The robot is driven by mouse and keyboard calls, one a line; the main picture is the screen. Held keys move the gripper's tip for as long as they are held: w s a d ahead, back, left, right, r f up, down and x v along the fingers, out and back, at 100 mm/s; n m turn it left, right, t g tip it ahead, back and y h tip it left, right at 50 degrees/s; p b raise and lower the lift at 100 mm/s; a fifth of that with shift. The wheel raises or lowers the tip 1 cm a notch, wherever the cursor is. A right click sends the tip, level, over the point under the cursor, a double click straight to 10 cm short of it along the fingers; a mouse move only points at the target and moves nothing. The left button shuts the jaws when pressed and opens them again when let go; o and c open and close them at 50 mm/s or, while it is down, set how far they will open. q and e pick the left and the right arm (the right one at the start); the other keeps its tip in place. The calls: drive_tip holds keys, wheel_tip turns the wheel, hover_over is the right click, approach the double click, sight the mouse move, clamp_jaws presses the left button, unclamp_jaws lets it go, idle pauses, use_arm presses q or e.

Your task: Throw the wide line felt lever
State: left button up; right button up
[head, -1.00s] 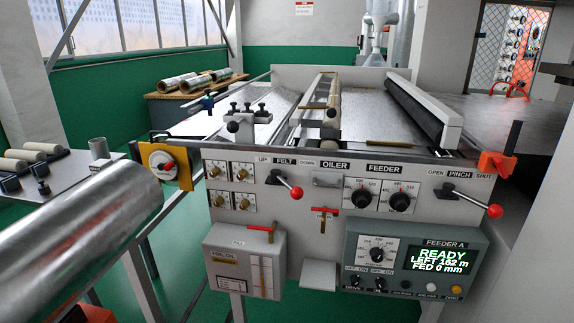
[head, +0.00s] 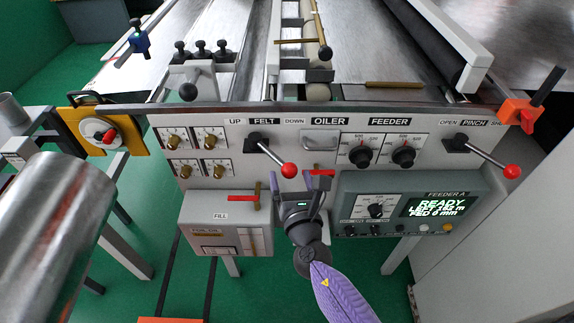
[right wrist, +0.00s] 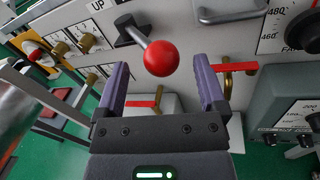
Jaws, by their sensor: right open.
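The felt lever (head: 272,156) is on the grey front panel below the FELT label, between UP and DOWN. My right gripper (head: 295,182) is just below the knob, fingers pointing up at the panel. In the right wrist view the two purple fingers (right wrist: 162,82) are apart, with nothing held between them. There the red knob (right wrist: 161,58) shows between and just beyond the fingertips; contact is not visible. My left gripper is not in view.
A red-handled valve (head: 243,198) is left of my gripper, and another red handle (head: 322,173) is close on its right. The pinch lever (head: 487,155) is far right. The feeder box (head: 350,190) juts out at lower right. A large metal cylinder (head: 50,230) fills the left foreground.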

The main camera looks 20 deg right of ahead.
sight(273, 155)
drive_tip(key=shift+w+d, duration=0.15)
drive_tip(key=shift+w, duration=1.25)
clamp_jaws()
